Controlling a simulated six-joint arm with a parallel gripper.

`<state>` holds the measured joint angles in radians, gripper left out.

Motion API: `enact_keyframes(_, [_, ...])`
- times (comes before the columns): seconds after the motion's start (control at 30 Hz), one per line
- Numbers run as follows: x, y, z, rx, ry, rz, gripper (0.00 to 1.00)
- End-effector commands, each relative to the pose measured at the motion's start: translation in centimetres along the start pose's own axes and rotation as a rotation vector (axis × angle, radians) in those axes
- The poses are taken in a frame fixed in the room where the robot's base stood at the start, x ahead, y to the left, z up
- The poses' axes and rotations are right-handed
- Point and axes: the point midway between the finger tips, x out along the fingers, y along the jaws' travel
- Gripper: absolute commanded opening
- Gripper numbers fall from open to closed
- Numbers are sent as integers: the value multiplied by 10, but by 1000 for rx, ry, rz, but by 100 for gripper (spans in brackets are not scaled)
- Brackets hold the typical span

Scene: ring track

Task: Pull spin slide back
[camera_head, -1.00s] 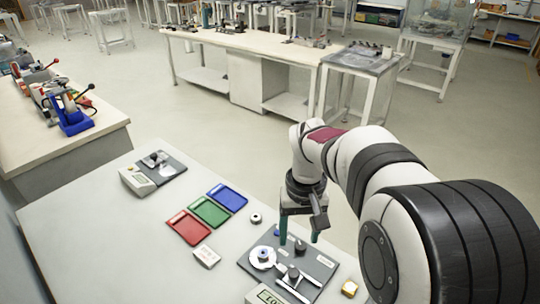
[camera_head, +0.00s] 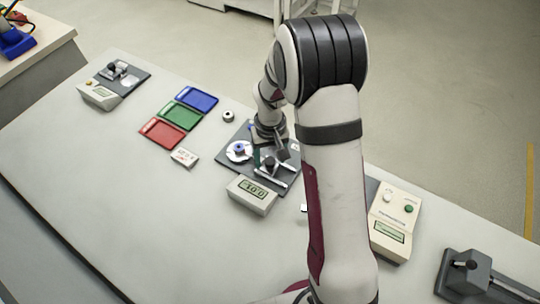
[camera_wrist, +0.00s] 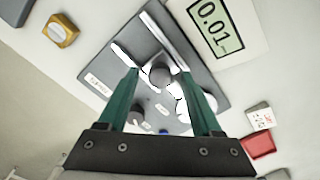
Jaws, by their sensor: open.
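The ring-track unit is a dark plate (camera_head: 231,180) with a white disc (camera_head: 239,151) with a blue centre on its left and light metal rails. It also shows in the wrist view (camera_wrist: 98,69). A slide with a round dark knob (camera_wrist: 160,74) sits on the rails; the knob shows in the head view (camera_head: 269,164) too. My gripper (camera_head: 271,156) is low over the plate. In the wrist view my gripper (camera_wrist: 161,80) is open, its green fingers on either side of the knob. I cannot tell whether they touch it. A second dark knob (camera_wrist: 136,114) is near the left finger.
A display box (camera_head: 251,194) stands at the plate's near edge; its wrist-view display (camera_wrist: 213,24) reads about 0.01. Red (camera_head: 161,132), green (camera_head: 180,115) and blue (camera_head: 198,98) trays lie left. A control box (camera_head: 394,220) stands right. The table's front left is clear.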

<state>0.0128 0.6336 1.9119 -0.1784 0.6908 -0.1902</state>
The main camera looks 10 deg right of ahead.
Motion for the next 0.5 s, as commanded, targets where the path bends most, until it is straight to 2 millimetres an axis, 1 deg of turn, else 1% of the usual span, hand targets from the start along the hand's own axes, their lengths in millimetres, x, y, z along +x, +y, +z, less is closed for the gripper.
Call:
enact_keyframes(0.1, [0,0,0,0,0,0,66])
enact_keyframes(0.13, [0,0,0,0,0,0,64])
enact_keyframes(0.27, [0,0,0,0,0,0,41])
enact_keyframes(0.3, [0,0,0,0,0,0,34])
enact_keyframes(0.37, [0,0,0,0,0,0,23])
enact_keyframes(0.4, [0,0,0,0,0,0,16])
enact_keyframes(0.5, [-1,0,0,0,0,0,0])
